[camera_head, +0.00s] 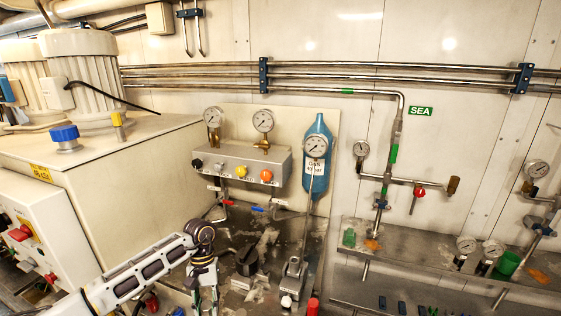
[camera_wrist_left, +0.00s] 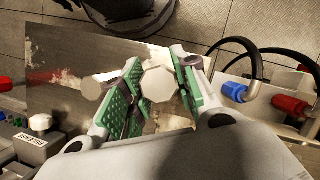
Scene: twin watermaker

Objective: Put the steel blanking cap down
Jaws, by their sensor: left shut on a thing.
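In the left wrist view the steel blanking cap (camera_wrist_left: 159,85) looks like a pale, many-sided disc. My left gripper (camera_wrist_left: 160,88) is shut on it, with a green-padded finger at each side. In the head view my left gripper (camera_head: 205,290) points down over the stained bench at the bottom, left of centre. The cap cannot be made out there. The wrist view shows the brownish bench plate (camera_wrist_left: 60,55) below the fingers. I cannot tell whether the cap touches it. My right gripper is in neither view.
A dark knob (camera_head: 247,262) and a grey lever fitting (camera_head: 293,270) stand right of my gripper. The wrist view shows a pale round piece (camera_wrist_left: 92,88) left of the fingers, a blue fitting (camera_wrist_left: 234,91) and a red one (camera_wrist_left: 290,106) at right, and a white knob (camera_wrist_left: 40,123).

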